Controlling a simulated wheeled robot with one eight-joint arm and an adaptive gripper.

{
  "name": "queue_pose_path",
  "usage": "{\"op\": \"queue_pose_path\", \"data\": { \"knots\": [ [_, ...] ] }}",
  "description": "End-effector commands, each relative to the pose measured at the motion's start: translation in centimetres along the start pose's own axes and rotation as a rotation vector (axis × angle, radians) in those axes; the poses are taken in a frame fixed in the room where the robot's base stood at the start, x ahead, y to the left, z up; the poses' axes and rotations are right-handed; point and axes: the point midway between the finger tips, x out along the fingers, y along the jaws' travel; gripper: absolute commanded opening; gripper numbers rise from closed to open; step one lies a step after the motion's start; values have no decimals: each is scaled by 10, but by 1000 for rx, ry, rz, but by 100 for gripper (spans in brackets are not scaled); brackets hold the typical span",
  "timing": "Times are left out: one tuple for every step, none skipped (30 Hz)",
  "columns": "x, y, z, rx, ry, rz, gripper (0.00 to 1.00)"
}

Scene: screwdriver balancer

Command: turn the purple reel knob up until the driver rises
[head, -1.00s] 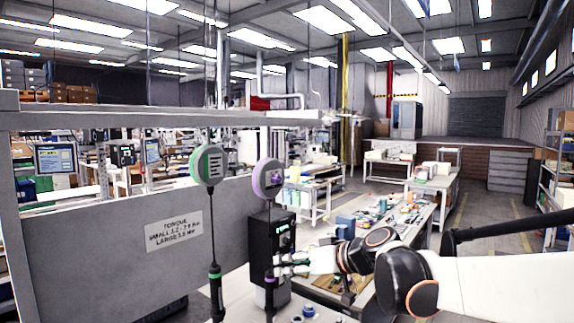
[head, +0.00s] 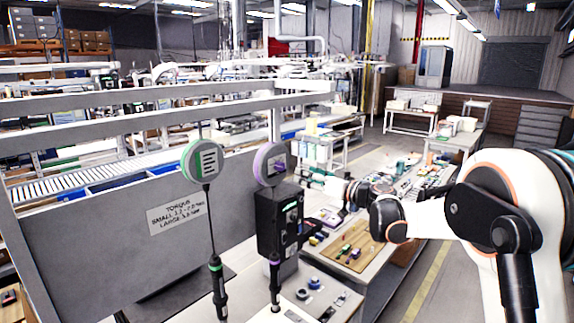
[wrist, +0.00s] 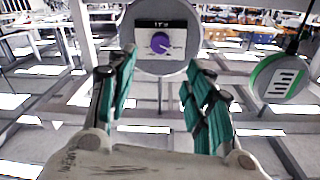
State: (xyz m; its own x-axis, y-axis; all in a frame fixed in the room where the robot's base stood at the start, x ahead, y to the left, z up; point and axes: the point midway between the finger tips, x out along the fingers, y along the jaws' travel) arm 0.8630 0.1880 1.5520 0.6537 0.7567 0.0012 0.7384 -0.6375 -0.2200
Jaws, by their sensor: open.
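In the head view my gripper (head: 314,174) is small, just right of the reel. The purple-banded driver (head: 275,281) hangs upright below the reel.
A green-rimmed reel (head: 203,161) hangs to the left with its green-banded driver (head: 217,287); it also shows right in the wrist view (wrist: 281,77). The black box (head: 279,222) stands below the purple reel. A bench with a wooden board (head: 352,246) lies behind.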

Motion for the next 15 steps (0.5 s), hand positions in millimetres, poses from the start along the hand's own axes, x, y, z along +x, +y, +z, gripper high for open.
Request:
{"op": "queue_pose_path", "data": {
  "knots": [
    [12,-1,-2,0,-1,-2,47],
    [18,-1,-2,0,-1,-2,47],
    [26,-1,-2,0,-1,-2,47],
    [32,-1,-2,0,-1,-2,47],
    [38,-1,-2,0,-1,-2,47],
    [46,-1,-2,0,-1,-2,47],
    [51,-1,-2,0,-1,-2,47],
    [57,-1,-2,0,-1,-2,47],
    [64,-1,-2,0,-1,-2,47],
    [70,-1,-2,0,-1,-1,47],
    [74,-1,-2,1,-1,-1,47],
    [80,-1,-2,1,-1,-1,47],
    [84,-1,-2,0,-1,-1,47],
    [88,-1,-2,1,-1,-1,47],
    [92,0,-2,0,-1,-1,47]
  ]
}}
